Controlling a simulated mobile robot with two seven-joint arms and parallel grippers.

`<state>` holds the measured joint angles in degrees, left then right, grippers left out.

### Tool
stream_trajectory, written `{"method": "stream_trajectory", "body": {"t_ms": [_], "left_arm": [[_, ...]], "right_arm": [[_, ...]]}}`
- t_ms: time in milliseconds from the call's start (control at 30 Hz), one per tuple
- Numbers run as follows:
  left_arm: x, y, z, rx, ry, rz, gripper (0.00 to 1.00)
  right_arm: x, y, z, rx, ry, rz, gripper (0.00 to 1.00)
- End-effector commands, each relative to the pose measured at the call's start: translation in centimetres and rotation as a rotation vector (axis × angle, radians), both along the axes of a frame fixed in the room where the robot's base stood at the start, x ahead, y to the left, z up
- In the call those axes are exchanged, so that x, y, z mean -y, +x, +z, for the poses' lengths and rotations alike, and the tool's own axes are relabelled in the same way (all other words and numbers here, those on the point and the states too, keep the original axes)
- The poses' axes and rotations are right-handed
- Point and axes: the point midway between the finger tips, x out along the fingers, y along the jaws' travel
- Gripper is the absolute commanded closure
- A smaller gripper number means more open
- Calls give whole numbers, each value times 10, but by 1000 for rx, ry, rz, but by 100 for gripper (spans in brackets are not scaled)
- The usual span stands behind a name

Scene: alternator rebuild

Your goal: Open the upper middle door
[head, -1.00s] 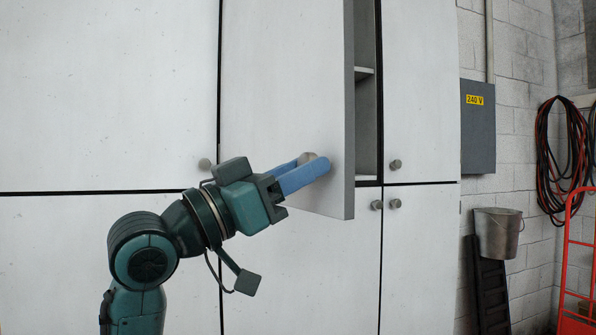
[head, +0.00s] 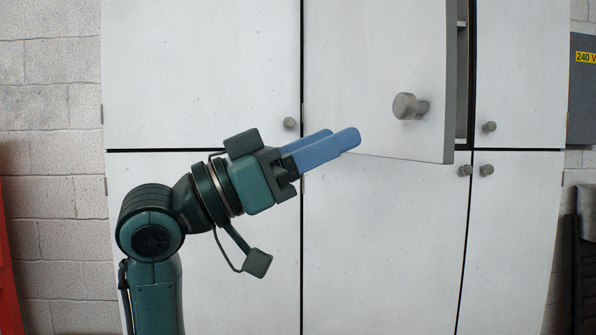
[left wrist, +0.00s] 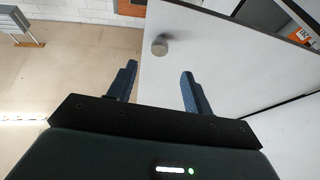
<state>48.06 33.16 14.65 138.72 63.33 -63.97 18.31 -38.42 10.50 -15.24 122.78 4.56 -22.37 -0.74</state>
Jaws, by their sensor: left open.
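The upper middle door (head: 370,70) is a pale panel standing partly open, its right edge swung out from the cabinet. Its round metal knob (head: 405,106) is near the lower right corner. My left gripper (head: 345,140) has blue fingers and is open and empty, below and left of the knob in the head view, apart from it. In the left wrist view the door (left wrist: 210,50) and its knob (left wrist: 159,46) are ahead, the knob beyond and between the two spread fingertips (left wrist: 158,80). My right gripper is not in view.
A dark gap at the door's right shows a shelf (head: 462,25) inside. Closed neighbouring doors (head: 518,70) with knobs stand to either side and below. A grey electrical box (head: 583,90) is on the wall at right. The wrist view shows open floor (left wrist: 60,80) at left.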

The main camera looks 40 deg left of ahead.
Motion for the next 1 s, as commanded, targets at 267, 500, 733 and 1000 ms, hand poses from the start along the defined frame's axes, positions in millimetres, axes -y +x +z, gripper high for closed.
{"method": "stream_trajectory", "body": {"t_ms": [267,500,733,1000], "left_arm": [[-17,-23,-13,-1,2,0,49],[-18,-25,-13,-1,1,-1,49],[-18,-24,-12,-1,1,-1,49],[-18,-24,-12,0,0,-1,49]], "right_arm": [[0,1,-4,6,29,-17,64],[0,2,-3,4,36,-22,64],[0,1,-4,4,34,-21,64],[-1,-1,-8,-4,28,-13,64]]}}
